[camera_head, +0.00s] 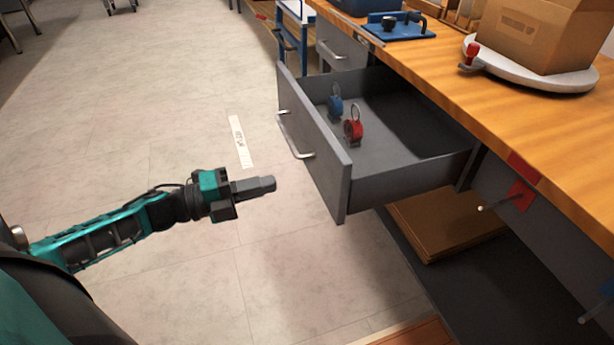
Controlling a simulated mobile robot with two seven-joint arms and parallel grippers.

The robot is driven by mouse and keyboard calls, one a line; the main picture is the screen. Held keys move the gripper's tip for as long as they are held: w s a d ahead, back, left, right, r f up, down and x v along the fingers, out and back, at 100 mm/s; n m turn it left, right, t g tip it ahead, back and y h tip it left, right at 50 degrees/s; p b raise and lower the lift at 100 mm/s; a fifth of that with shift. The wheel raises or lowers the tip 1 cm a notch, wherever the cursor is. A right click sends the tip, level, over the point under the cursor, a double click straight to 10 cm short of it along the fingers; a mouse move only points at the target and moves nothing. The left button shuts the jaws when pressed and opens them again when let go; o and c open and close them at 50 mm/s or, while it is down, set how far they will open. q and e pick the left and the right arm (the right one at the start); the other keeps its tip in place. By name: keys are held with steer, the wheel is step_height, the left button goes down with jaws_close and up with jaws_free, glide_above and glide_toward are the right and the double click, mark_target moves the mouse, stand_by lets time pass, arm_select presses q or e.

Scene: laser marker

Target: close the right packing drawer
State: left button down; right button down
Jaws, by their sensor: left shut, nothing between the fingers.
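A grey packing drawer (318,165) is pulled well out from under the wooden bench. Its front carries a silver bar handle (294,138). A blue item with a ring (336,106) and a red item with a ring (353,130) stand inside, near the drawer front. My left gripper (272,184) is shut and empty. It is in front of the drawer, to the left of the front panel in the picture and apart from it. My right gripper is not in view.
The wooden bench top (510,125) carries a cardboard box (540,32) on a round white turntable (500,74). Flat brown cardboard (445,225) lies below the drawer. The floor (160,110) to the left is open, with a white label strip (241,143).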

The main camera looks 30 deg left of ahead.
mark_target(321, 172)
arm_select(q)
steer(key=b+x, duration=0.1)
steer(key=x, duration=0.7)
steer(key=shift+w+d, duration=0.15)
steer(key=shift+w, duration=0.1)
steer(key=shift+w+d, duration=0.15)
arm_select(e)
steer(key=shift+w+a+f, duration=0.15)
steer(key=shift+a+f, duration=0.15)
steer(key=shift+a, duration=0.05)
arm_select(q)
steer(key=shift+w+d, duration=0.1)
